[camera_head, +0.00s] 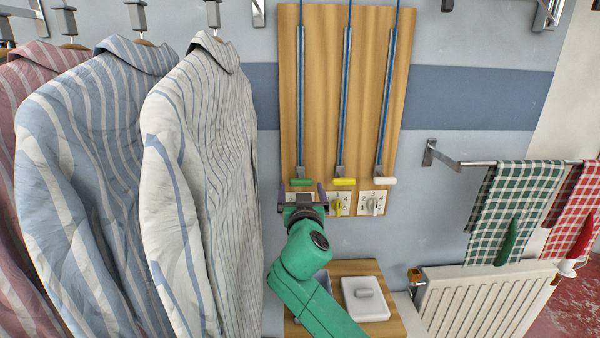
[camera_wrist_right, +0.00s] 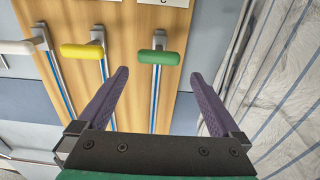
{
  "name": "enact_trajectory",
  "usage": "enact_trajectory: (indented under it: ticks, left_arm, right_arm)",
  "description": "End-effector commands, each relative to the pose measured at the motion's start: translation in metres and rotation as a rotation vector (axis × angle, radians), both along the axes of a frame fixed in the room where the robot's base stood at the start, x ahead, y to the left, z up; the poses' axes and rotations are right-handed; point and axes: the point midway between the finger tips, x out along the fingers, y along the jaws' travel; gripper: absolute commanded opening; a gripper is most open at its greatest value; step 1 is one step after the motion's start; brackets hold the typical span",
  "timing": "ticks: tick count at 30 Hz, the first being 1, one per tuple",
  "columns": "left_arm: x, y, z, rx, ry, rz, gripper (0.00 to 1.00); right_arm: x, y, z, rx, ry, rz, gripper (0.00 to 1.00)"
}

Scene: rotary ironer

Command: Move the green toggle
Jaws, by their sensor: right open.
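The green toggle (camera_head: 301,182) is a short horizontal bar at the lower end of the leftmost blue rod on the wooden board. My right gripper (camera_head: 303,193) is open and empty just in front of and below it, with one purple finger towards each side. In the right wrist view the green toggle (camera_wrist_right: 158,57) lies between the lines of the two fingers, just beyond the tips of the gripper (camera_wrist_right: 159,73). No contact shows. My left gripper is out of view.
A yellow toggle (camera_head: 344,181) and a white toggle (camera_head: 384,180) hang beside it on like rods. Numbered knobs sit below, the left one partly hidden by my gripper. Striped shirts (camera_head: 200,170) hang close on the left. A white-lidded box (camera_head: 366,300) stands below.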

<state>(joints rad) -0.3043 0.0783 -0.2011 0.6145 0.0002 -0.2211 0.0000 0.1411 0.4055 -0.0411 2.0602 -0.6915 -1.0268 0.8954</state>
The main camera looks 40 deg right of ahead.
Motion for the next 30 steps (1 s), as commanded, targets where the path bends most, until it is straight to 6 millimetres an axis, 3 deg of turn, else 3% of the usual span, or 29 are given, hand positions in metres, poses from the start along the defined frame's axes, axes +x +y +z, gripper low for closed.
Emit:
enact_trajectory:
  ticks: [3, 9, 14, 21, 29, 30]
  left_arm:
    - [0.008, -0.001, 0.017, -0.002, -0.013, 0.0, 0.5]
    - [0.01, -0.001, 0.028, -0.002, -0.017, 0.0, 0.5]
    - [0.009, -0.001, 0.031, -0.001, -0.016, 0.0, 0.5]
    - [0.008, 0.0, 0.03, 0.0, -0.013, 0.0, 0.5]
    - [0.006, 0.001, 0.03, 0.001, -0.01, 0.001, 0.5]
    - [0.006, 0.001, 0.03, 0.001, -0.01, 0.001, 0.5]
  right_arm:
    - [0.026, -0.021, 0.006, -0.003, 0.002, -0.003, 1.0]
    - [0.062, -0.049, 0.003, 0.0, 0.003, -0.002, 1.0]
    - [0.075, -0.057, 0.0, 0.001, 0.003, 0.0, 1.0]
    - [0.076, -0.058, -0.001, 0.001, 0.003, 0.001, 1.0]
    - [0.075, -0.058, -0.001, 0.002, 0.004, 0.0, 0.01]
    - [0.075, -0.058, -0.001, 0.002, 0.004, 0.0, 0.0]
